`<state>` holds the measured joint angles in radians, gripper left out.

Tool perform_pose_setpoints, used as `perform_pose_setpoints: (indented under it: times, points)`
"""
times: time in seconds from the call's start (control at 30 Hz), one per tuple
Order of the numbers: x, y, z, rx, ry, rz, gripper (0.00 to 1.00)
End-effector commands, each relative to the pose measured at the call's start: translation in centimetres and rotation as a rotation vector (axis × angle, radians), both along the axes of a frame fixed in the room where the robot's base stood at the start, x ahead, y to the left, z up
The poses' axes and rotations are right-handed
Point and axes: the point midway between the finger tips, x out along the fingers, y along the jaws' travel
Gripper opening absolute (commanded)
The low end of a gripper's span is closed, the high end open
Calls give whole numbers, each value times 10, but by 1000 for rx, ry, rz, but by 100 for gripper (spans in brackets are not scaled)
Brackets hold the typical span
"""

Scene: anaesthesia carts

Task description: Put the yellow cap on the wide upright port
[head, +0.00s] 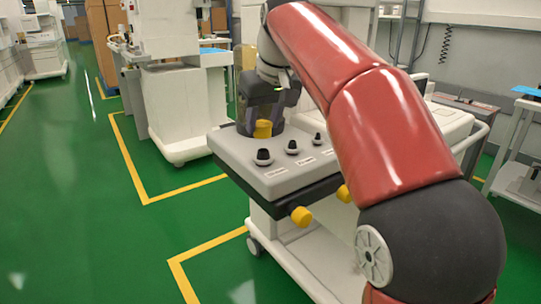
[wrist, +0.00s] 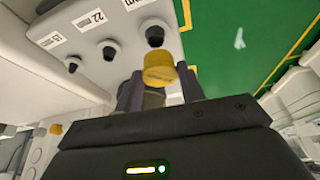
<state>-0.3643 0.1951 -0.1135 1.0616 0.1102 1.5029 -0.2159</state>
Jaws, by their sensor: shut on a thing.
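My gripper (head: 262,117) is shut on a yellow cap (head: 263,129) over the far left part of the cart's grey top. In the wrist view the yellow cap (wrist: 160,70) sits between the two dark fingers. Three black upright ports stand in a row on the top. The widest port (head: 264,157) is at the left front, nearer the head camera than the cap. In the wrist view this wide port (wrist: 155,36) is just beyond the cap, uncapped. The gap between cap and port is hard to judge.
The middle port (head: 292,147) and the small port (head: 317,139) stand to the right, each with a printed label. Two yellow caps (head: 301,216) (head: 343,193) stick out from the cart's front side. Another white cart (head: 175,105) stands behind left. Green floor (head: 75,200) is clear at left.

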Motion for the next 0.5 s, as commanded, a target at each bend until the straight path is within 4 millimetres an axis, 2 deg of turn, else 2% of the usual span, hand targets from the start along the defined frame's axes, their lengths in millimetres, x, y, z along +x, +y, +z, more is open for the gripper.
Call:
perform_pose_setpoints:
  times: [0.03, 0.23, 0.5]
  points:
    - [0, 0, -6, 0, -1, 0, 18]
    - [0, 0, -16, 0, 0, 1, 18]
    - [1, 1, -50, 0, 0, 3, 18]
